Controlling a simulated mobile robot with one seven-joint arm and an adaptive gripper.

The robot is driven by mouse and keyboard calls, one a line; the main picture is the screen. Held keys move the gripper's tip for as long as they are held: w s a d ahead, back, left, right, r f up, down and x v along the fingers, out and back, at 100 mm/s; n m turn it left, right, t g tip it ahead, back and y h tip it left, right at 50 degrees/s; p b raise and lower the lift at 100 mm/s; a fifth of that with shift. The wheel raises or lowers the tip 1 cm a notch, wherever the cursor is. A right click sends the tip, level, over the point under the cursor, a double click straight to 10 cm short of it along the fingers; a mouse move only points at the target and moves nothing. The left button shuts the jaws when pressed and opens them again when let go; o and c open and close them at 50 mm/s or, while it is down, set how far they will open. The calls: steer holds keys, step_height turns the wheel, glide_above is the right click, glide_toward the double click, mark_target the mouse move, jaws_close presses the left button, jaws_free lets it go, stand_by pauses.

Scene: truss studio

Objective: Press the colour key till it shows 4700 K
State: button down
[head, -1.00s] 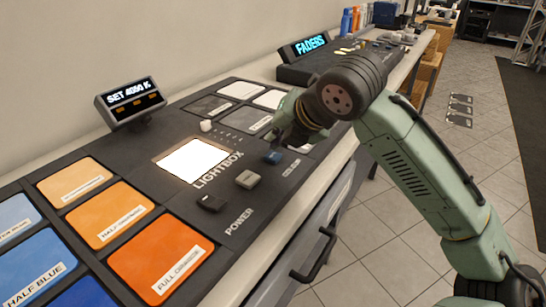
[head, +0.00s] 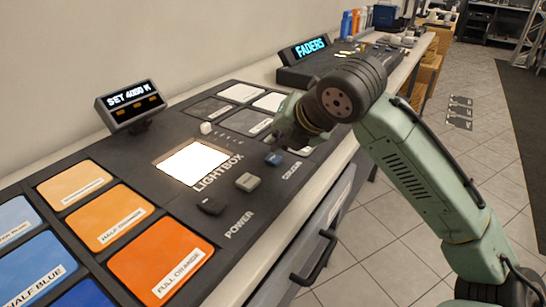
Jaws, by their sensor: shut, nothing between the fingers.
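The small display (head: 130,103) at the back left reads SET and a value in K that starts with 40; its third digit is hard to read.
A grey key (head: 248,182) and a black key (head: 211,206) near the label POWER sit to the left along the panel. A white knob (head: 206,128) stands behind the lit white lightbox (head: 194,162). Coloured filter swatches (head: 160,258) fill the left. A FADERS console (head: 315,72) stands further back.

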mark_target(277, 157)
steer(key=shift+f+b, duration=0.3)
steer(key=shift+f, duration=0.15)
steer(key=shift+f+b, duration=0.3)
steer(key=shift+f, duration=0.1)
stand_by(0.7)
steer(key=shift+r, duration=0.1)
steer(key=shift+r+p, duration=0.75)
step_height(277, 157, up, 5)
steer(key=p, duration=0.4)
stand_by(0.3)
stand_by(0.7)
